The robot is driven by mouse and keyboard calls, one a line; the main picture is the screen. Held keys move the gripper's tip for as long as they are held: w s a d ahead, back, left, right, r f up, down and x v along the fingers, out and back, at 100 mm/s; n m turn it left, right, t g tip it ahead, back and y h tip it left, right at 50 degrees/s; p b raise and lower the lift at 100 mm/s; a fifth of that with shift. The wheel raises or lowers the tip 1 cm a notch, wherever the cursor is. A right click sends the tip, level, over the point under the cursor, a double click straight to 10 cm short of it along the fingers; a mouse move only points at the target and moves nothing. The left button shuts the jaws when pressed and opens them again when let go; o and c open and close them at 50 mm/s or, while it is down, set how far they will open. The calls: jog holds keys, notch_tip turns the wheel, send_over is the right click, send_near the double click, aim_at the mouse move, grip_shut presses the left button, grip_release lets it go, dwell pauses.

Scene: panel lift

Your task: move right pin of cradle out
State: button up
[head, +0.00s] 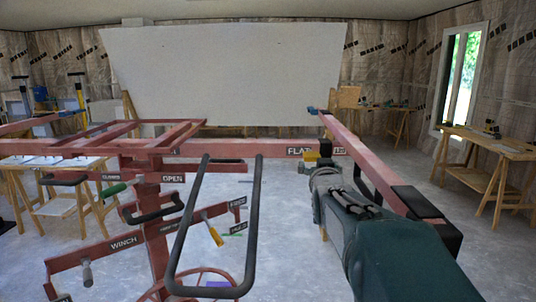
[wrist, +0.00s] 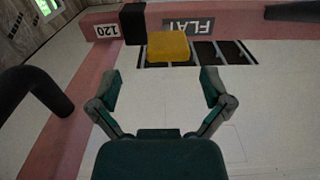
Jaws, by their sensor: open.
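The red lift cradle (head: 215,147) spans the head view, with a FLAT label (head: 299,151) on its crossbar. A yellow block (wrist: 168,46), which looks like the right pin's handle, sits beside the FLAT label and a black block (wrist: 133,23) in the wrist view. In the head view a small yellow part (head: 311,157) shows there, partly hidden by my gripper. My gripper (wrist: 161,86) is open and empty. Its two fingers are spread to either side below the yellow block, apart from it in the picture. In the head view my forearm covers much of the gripper.
A black looped handle (head: 252,225) stands in front of the red mast. A red arm (head: 372,165) with a black end runs beside my arm on the right. A large white panel (head: 225,75) is behind. Wooden workbenches (head: 492,143) stand at right.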

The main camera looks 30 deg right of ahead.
aim_at(311, 152)
jog(key=x, duration=0.4)
jog(key=a+x, duration=0.1)
jog(key=x, duration=0.1)
jog(key=shift+w+d, duration=0.15)
jog(key=shift+w, duration=0.5)
jog(key=shift+w+d, duration=0.25)
jog(key=shift+d, duration=0.3)
jog(key=shift+a, duration=0.2)
jog(key=c, duration=1.3)
